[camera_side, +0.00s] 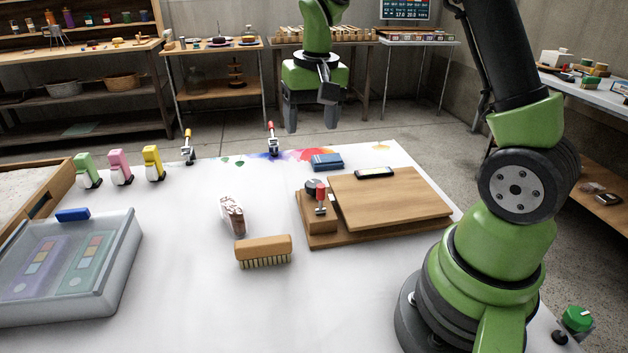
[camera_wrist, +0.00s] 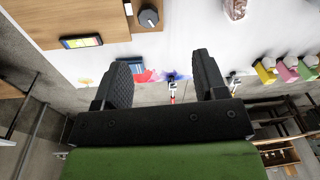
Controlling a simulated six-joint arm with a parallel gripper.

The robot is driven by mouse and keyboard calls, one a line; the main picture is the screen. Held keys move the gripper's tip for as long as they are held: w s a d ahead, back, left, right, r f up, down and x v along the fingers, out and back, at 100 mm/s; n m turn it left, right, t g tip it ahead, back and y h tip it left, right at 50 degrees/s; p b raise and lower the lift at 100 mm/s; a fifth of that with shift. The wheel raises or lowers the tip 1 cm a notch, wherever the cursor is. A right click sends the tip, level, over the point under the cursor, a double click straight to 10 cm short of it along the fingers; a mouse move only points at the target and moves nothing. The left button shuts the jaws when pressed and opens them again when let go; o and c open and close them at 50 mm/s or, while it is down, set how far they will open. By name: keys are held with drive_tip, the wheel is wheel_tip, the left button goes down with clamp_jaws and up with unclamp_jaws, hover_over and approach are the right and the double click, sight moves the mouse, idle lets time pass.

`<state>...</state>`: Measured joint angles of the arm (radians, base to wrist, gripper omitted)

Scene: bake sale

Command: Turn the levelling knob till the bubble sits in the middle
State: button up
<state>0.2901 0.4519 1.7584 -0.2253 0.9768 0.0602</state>
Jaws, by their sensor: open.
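In the wrist view the knob (camera_wrist: 149,18) shows near the top edge, beyond my fingertips. A small black-framed level (camera_side: 374,172) lies on the board's upper plate. It shows a yellowish face in the wrist view (camera_wrist: 82,41); where its bubble sits is too small to tell. My gripper (camera_side: 311,122) is open and empty, raised in the air past the far side of the table, apart from the knob. It points down.
A blue block (camera_side: 326,162) lies behind the board. A wooden brush (camera_side: 263,251) and a brown-and-white piece (camera_side: 232,214) lie left of it. Two more clamps stand at the table's far edge. A lidded clear box (camera_side: 70,270) stands at left. The front middle is clear.

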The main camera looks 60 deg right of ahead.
drive_tip(key=g, duration=0.1)
hover_over(314, 183)
wheel_tip(314, 183, down, 5)
drive_tip(key=shift+m, duration=0.3)
wheel_tip(314, 183, down, 10)
drive_tip(key=shift+r, duration=0.1)
drive_tip(key=c, duration=0.9)
